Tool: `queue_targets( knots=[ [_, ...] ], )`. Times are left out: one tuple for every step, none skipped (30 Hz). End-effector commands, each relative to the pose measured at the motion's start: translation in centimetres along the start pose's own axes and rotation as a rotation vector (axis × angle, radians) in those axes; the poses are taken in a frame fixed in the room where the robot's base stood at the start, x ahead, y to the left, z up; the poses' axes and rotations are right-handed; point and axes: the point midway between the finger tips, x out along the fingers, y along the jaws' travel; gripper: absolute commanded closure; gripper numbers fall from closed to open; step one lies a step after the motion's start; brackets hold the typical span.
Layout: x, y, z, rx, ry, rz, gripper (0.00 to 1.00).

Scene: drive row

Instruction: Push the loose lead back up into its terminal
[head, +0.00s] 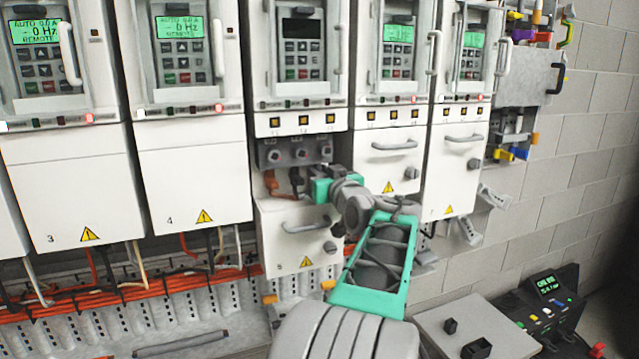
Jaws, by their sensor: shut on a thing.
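The fifth drive in the row has its lower cover (283,262) dropped, baring a grey terminal block (293,151) with three round screw heads. An orange lead (271,182) rises toward the left terminal. A dark lead (296,176) stands under the middle terminal; whether its end is seated is too small to tell. My gripper (303,187), at the end of the teal wrist, reaches in from the right just below the block. It is shut on the dark lead, with its fingertips partly hidden by the wrist. The right terminal's underside is partly hidden too.
This drive's display (301,30) is dark; neighbouring displays are lit green. The dropped cover with its handle lies close under my wrist. Closed drive covers (393,160) flank the gap. A cable duct (130,290) runs below. A grey box (480,325) and black console (545,305) stand lower right.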

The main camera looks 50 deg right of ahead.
Motion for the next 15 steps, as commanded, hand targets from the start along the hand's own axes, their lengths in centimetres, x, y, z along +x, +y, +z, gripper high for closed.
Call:
queue_targets(
  knots=[
    [-0.01, 0.02, -0.13, 0.0, 0.003, 0.001, 1.0],
    [-0.01, 0.02, -0.14, -0.001, 0.003, 0.001, 1.0],
    [-0.01, 0.02, -0.15, -0.001, 0.003, 0.001, 1.0],
    [-0.01, 0.02, -0.15, -0.001, 0.003, 0.001, 1.0],
    [-0.01, 0.02, -0.15, -0.001, 0.003, 0.001, 1.0],
    [-0.02, 0.02, -0.15, -0.001, 0.003, 0.001, 0.78],
    [-0.02, 0.02, -0.15, -0.001, 0.003, 0.001, 0.75],
    [-0.01, 0.01, -0.14, -0.001, 0.003, 0.001, 0.73],
    [-0.02, 0.02, -0.12, -0.001, 0.003, 0.001, 0.69],
    [-0.01, 0.01, -0.11, 0.0, 0.003, 0.001, 0.67],
    [-0.01, 0.01, -0.1, 0.0, 0.002, 0.001, 0.65],
    [-0.01, 0.01, -0.09, 0.0, 0.002, 0.001, 0.61],
    [-0.01, 0.01, -0.08, 0.0, 0.002, 0.0, 0.59],
    [-0.01, 0.01, -0.07, 0.0, 0.002, 0.0, 0.58],
    [-0.01, 0.01, -0.06, 0.0, 0.002, 0.0, 0.58]
  ],
)
